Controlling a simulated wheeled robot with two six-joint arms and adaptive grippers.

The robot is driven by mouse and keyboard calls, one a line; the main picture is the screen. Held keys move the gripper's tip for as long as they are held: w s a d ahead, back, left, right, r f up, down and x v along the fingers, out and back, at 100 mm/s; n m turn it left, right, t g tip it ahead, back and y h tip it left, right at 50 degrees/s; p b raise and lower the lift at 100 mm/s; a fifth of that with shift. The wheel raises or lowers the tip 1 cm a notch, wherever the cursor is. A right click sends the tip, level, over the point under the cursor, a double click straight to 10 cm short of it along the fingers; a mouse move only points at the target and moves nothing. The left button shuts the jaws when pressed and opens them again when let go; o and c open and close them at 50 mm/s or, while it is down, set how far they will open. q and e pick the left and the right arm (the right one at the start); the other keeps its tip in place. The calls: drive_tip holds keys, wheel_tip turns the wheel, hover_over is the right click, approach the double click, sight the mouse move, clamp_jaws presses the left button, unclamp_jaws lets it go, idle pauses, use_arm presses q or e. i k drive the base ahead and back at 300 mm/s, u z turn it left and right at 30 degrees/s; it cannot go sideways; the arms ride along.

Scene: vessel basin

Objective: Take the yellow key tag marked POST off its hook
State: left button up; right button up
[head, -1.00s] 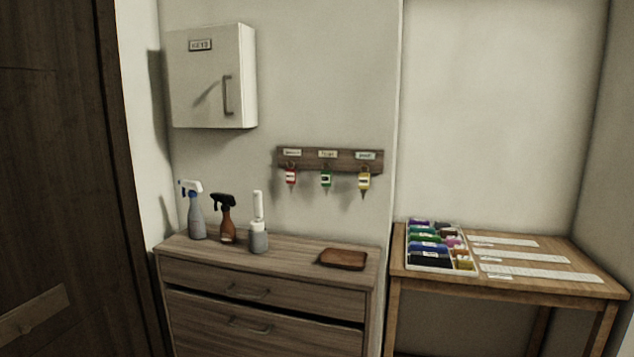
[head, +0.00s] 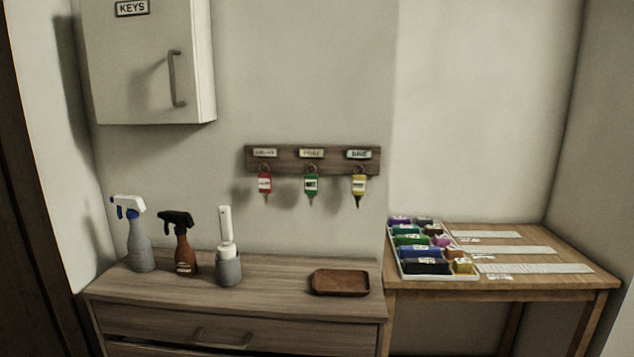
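A yellow key tag (head: 359,186) hangs from the right hook of a brown wooden hook rail (head: 335,162) on the wall; the writing on the tag is too small to read. The label plate above it is blurred and the middle plate seems to read POST. A green key tag (head: 311,184) hangs on the middle hook and a red key tag (head: 265,183) on the left hook. Neither of my grippers is in view.
A wooden dresser (head: 230,282) stands below the rail, bearing two spray bottles (head: 139,240) (head: 182,250), a brush in a grey holder (head: 229,262) and a brown tray (head: 340,282). A key cabinet (head: 145,75) hangs at upper left. A side table (head: 540,280) with a compartment tray (head: 405,275) is right.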

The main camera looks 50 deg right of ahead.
sight(358, 185)
drive_tip(key=z, duration=0.4)
drive_tip(key=i, duration=1)
drive_tip(key=z, duration=0.7)
